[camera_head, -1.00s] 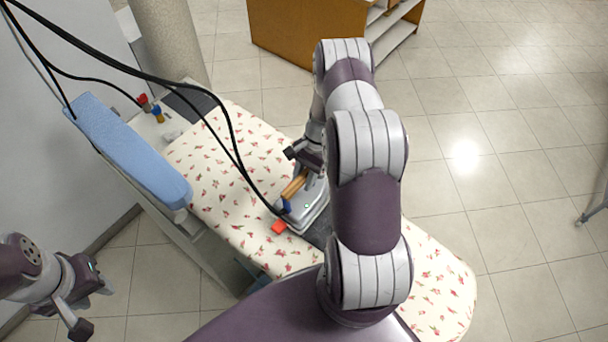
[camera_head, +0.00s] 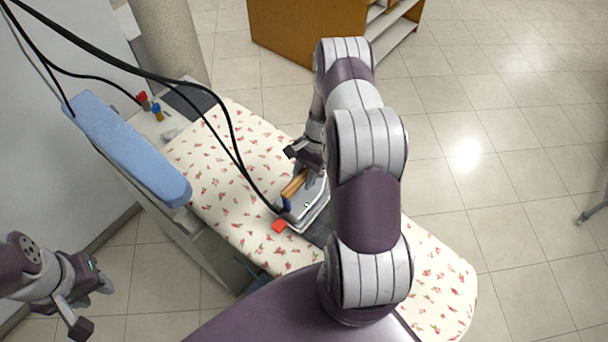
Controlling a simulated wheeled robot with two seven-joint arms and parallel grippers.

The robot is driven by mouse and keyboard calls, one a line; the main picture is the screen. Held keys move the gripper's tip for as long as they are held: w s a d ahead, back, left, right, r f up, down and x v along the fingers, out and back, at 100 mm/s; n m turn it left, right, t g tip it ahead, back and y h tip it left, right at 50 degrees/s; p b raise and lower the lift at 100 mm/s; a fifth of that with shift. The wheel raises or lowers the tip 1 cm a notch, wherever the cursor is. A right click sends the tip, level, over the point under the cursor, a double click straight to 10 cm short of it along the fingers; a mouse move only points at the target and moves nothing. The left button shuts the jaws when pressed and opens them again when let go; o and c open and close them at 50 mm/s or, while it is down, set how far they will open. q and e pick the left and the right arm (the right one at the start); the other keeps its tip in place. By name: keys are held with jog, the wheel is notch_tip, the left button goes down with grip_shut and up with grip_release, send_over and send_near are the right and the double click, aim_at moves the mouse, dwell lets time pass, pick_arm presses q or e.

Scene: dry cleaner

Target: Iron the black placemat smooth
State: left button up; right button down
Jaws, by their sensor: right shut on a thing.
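The black placemat (camera_head: 318,234) lies on the floral ironing board, mostly hidden under the iron and behind my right arm; only a dark strip shows. The iron (camera_head: 312,208) has a silver body and a wooden handle, and sits over the placemat with its cable rising to the upper left. My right gripper (camera_head: 304,172) is shut on the iron's handle; its fingers are partly hidden. My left gripper (camera_head: 92,306) is at the lower left, away from the board, with its fingers apart and nothing between them.
The floral ironing board (camera_head: 235,185) has free room left of the iron. A blue padded sleeve board (camera_head: 130,150) runs along its left side. A red piece (camera_head: 279,226) lies by the iron. Black cables hang across the board. A wooden counter (camera_head: 300,28) stands behind.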

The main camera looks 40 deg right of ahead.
jog(key=shift+f+b, duration=0.55)
dwell(0.4)
jog(key=shift+d, duration=0.1)
